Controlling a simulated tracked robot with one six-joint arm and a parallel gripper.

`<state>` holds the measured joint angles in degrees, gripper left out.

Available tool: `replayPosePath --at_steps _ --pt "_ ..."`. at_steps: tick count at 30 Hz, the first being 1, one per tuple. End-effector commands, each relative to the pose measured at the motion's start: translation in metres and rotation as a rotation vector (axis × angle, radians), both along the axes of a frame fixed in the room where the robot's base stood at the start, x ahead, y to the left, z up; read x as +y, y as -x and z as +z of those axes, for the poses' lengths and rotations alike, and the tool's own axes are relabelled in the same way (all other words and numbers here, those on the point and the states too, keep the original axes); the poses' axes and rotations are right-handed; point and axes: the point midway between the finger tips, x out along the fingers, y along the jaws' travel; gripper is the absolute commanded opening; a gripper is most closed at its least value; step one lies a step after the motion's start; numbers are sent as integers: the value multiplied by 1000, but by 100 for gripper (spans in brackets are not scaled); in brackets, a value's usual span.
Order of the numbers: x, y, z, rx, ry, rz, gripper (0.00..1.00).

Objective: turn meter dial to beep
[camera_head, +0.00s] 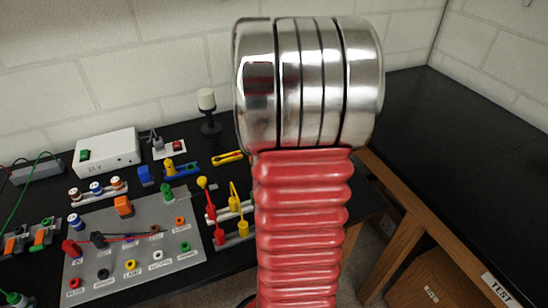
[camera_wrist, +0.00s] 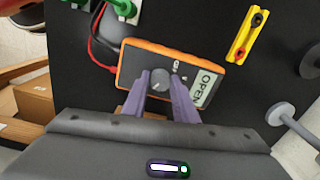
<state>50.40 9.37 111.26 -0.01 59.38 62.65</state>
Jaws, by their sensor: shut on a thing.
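The meter (camera_wrist: 203,62) is a dark body with an orange rim, lying on the black bench in the wrist view. Its grey dial (camera_wrist: 160,81) sits near the middle of its face. Its pale screen (camera_wrist: 205,88) reads "OPEN". My gripper (camera_wrist: 161,76) has its two purple fingers on either side of the dial, shut on it. The fingers hide the lower part of the meter. In the head view my own arm fills the middle, and neither the meter nor my gripper shows.
Red and black leads (camera_wrist: 97,45) run beside the meter, near green clips (camera_wrist: 118,8). A yellow block (camera_wrist: 248,33) lies to the right. A grey socket panel (camera_head: 135,247) and a white box (camera_head: 105,152) stand on the bench. The right-hand bench top (camera_head: 470,120) is clear.

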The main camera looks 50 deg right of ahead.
Motion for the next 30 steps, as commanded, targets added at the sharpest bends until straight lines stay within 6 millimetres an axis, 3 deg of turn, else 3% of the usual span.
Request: replayPosePath --at_steps 5,6,13,23,30 --pt "0 0 0 -1 1 1 3" --pt "0 0 0 -1 1 1 28" --pt "0 0 0 -1 0 1 45" --pt "0 0 2 0 0 2 45" --pt "-1 0 26 -3 3 2 45"
